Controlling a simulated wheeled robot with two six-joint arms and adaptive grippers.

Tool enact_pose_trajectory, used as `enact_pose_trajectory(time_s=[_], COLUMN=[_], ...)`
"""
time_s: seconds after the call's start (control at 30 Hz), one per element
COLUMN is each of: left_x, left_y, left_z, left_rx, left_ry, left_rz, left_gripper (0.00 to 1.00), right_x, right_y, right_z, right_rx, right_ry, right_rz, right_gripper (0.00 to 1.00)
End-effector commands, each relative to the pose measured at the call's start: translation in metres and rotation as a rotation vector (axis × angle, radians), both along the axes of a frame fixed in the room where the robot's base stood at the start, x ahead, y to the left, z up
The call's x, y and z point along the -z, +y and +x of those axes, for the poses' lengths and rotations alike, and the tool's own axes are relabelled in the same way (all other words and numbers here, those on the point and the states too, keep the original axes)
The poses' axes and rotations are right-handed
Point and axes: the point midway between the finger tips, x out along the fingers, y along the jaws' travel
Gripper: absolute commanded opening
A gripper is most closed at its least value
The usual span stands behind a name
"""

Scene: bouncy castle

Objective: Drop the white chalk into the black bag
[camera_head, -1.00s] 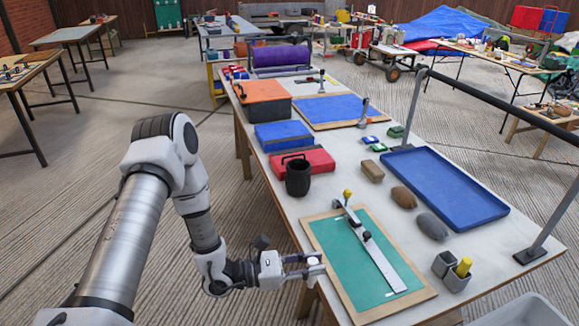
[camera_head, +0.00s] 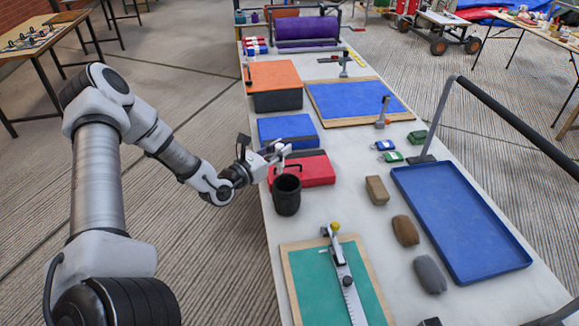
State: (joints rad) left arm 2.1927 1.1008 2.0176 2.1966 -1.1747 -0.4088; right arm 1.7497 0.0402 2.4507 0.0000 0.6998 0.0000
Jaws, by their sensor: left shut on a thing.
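My left gripper (camera_head: 277,153) is shut on the white chalk (camera_head: 283,150), a small pale piece at its fingertips. The chalk appears apart from the bag, a little further up the picture. My right gripper is not in view.
A red box (camera_head: 315,172) with a black handle stands just behind the bag, and a blue box (camera_head: 285,130) behind that. A green board (camera_head: 318,290) with a ruler lies in front. A blue tray (camera_head: 470,235) and several brown and grey lumps lie to the right.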

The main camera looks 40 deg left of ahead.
Motion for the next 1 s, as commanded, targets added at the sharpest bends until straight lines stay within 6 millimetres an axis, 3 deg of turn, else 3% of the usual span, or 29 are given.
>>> enact_pose_trajectory(time_s=[0.03, 0.2, 0.53, 0.57, 0.63, 1.0], left_x=[0.016, 0.038, 0.041, 0.041, 0.041, 0.035], left_y=[0.000, 0.000, -0.001, -0.001, -0.001, -0.001], left_z=[0.000, 0.000, 0.000, 0.000, 0.000, 0.000], left_rx=[0.001, 0.002, 0.002, 0.002, 0.002, 0.002], left_ry=[0.001, -0.001, -0.001, -0.001, -0.001, -0.001], left_rz=[0.001, 0.001, 0.001, 0.001, 0.001, 0.000], left_gripper=[0.01, 0.01, 0.01, 0.28, 0.52, 0.53], right_x=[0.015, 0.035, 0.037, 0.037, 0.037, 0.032], right_y=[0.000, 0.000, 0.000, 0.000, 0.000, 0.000], right_z=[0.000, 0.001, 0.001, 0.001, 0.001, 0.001], right_rx=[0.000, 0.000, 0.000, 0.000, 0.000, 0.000], right_ry=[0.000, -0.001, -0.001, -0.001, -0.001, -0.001], right_rz=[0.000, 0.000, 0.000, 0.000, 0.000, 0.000], right_gripper=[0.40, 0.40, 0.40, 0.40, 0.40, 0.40])
